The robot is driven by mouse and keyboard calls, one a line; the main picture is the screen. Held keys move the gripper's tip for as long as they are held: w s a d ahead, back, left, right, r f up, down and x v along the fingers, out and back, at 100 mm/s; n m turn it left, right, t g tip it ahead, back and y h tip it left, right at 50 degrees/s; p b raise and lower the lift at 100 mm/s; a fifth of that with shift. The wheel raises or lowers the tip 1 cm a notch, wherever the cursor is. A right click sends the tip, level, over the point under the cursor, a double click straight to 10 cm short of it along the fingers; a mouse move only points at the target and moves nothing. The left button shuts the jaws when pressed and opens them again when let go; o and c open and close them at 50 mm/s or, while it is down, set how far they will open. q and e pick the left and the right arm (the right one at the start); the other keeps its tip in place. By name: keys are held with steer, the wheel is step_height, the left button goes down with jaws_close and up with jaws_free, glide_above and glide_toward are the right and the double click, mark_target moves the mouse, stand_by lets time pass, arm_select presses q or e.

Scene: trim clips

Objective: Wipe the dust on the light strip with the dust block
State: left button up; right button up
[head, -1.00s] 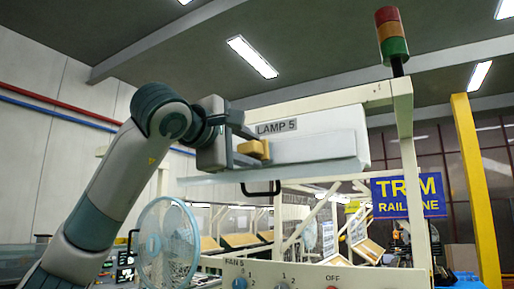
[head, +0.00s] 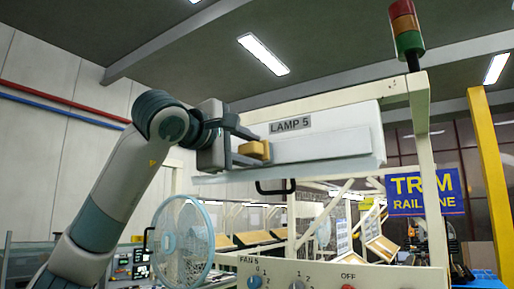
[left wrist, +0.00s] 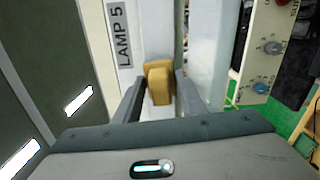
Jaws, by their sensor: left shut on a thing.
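My left gripper (head: 258,148) is shut on the dust block (head: 254,150), a small ochre block. In the left wrist view the block (left wrist: 159,84) sits between the two grey fingers, in front of the lamp. No dust can be made out. My right gripper is out of view.
A dark handle (head: 275,187) hangs below the lamp. A cream frame post (head: 424,170) with a signal light (head: 405,30) stands at the right. A fan (head: 183,242) stands below my left arm. A control panel (head: 320,276) with knobs is at the bottom.

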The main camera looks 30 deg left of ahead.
mark_target(238, 151)
arm_select(q)
steer(key=shift+a, duration=0.25)
steer(key=shift+w+a+p, duration=0.15)
steer(key=shift+a+p, duration=0.15)
steer(key=shift+a, duration=1.3)
steer(key=shift+d, duration=0.2)
steer(key=shift+d, duration=1.55)
steer(key=shift+s+d+b, duration=0.15)
steer(key=shift+d+b, duration=0.05)
steer(key=shift+d, duration=0.65)
steer(key=shift+s+d+b, duration=0.1)
steer(key=shift+d+b, duration=0.05)
steer(key=shift+d, duration=0.7)
